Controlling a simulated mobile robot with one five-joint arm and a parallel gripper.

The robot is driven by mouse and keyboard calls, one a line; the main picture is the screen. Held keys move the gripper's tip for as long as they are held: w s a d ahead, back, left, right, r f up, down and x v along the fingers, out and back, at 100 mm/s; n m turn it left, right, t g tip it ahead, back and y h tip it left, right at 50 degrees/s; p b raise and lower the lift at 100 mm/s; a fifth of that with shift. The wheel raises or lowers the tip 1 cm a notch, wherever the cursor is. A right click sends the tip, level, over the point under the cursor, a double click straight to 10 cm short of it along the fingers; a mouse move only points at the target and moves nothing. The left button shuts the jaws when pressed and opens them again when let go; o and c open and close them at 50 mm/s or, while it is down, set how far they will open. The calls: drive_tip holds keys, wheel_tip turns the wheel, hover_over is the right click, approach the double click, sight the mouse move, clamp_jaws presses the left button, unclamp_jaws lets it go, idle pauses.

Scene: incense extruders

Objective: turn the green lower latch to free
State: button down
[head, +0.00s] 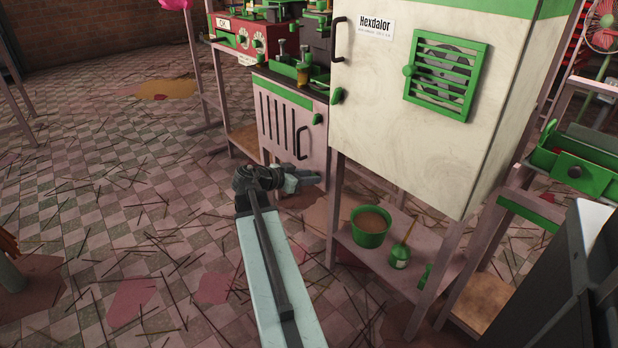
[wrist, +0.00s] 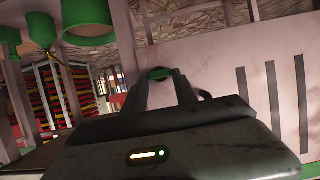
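The green lower latch (wrist: 158,73) shows in the wrist view at the edge of a pale pink door, just past and between my fingertips. In the head view my gripper hides it. My gripper (head: 314,178) is at the lower right of the slotted door (head: 284,130). In the wrist view my gripper (wrist: 160,82) has its two fingers apart, one on each side of the latch. I cannot tell whether they touch it. Another green latch (head: 317,118) sits at the door's upper right corner.
A dark door handle (head: 302,143) is above my gripper. The tiled floor on the left is open, with scattered sticks.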

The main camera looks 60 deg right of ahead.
drive_tip(key=n+g+b, duration=0.1)
drive_tip(key=n, duration=0.1)
drive_tip(key=w+n+g+b, duration=0.1)
drive_tip(key=n+g+b, duration=0.1)
drive_tip(key=n, duration=0.1)
drive_tip(key=f+n+g+b, duration=0.1)
drive_tip(key=n+g, duration=0.1)
drive_tip(key=shift+w+d+y+b, duration=0.2)
drive_tip(key=shift+y+b, duration=0.1)
drive_tip(key=shift+y, duration=0.1)
idle(0.4)
drive_tip(key=shift+r+n, duration=0.1)
drive_tip(key=shift+n, duration=0.3)
drive_tip(key=c, duration=1)
unclamp_jaws()
drive_tip(key=shift+o, duration=0.2)
drive_tip(key=p+v, duration=0.1)
drive_tip(key=v, duration=0.6)
drive_tip(key=shift+w+a, duration=0.25)
drive_tip(key=shift+a, duration=0.1)
